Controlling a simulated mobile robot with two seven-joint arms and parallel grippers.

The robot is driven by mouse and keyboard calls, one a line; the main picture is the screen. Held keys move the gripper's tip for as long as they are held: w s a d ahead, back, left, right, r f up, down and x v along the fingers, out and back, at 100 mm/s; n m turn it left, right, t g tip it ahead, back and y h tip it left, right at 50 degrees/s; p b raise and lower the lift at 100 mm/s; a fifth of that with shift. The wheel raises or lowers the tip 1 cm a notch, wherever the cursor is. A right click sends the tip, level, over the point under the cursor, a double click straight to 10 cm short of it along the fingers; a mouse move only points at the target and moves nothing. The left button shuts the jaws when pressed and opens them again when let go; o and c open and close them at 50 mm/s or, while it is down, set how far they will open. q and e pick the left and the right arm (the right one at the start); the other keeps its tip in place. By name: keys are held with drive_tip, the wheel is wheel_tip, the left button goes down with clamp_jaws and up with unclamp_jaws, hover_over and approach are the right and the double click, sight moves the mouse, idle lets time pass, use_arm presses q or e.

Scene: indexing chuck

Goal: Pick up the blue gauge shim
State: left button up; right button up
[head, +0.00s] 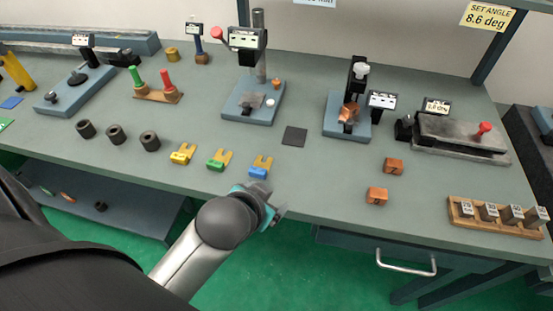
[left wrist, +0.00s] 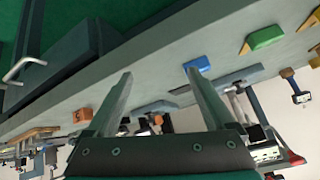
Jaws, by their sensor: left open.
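The blue gauge shim (head: 260,168), a blue block with a yellow forked end, lies flat near the front edge of the bench. In the left wrist view its blue block (left wrist: 198,64) shows just beyond the tip of the right-hand finger. My left gripper (head: 272,203) is just in front of the bench edge, close to the shim but apart from it. In the left wrist view its two fingers (left wrist: 158,76) are spread with nothing between them. My right gripper is in neither view.
A green shim (head: 218,160) and a yellow shim (head: 183,153) lie left of the blue one. A dark square plate (head: 294,137) lies behind it to the right. Copper-coloured blocks (head: 393,166) sit farther right. The bench between is clear.

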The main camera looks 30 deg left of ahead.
use_arm(q)
drive_tip(key=w+d+r+m+t+h, duration=0.1)
drive_tip(key=w+d+r+m+t, duration=0.1)
drive_tip(key=w+r+t, duration=0.55)
drive_tip(key=w+d+r+m+t+h, duration=0.1)
drive_tip(key=w+r+m+t, duration=0.3)
drive_tip(key=r, duration=0.7)
drive_tip(key=d+r+m+h, duration=0.7)
drive_tip(key=r+h, duration=0.2)
drive_tip(key=h, duration=0.1)
drive_tip(key=s+d+m+g+h, duration=0.5)
drive_tip(key=d+m+g+h, duration=0.4)
drive_tip(key=m+g, duration=0.55)
drive_tip(key=m+g+y, duration=0.4)
drive_tip(key=g+y, duration=0.1)
drive_tip(key=y, duration=1.5)
hover_over(258, 169)
drive_tip(key=f, duration=2.3)
drive_tip(key=shift+w+f+b, duration=0.2)
drive_tip(key=shift+b, duration=0.1)
drive_tip(key=shift+s+f, duration=0.2)
drive_tip(key=shift+f, duration=2.55)
clamp_jaws()
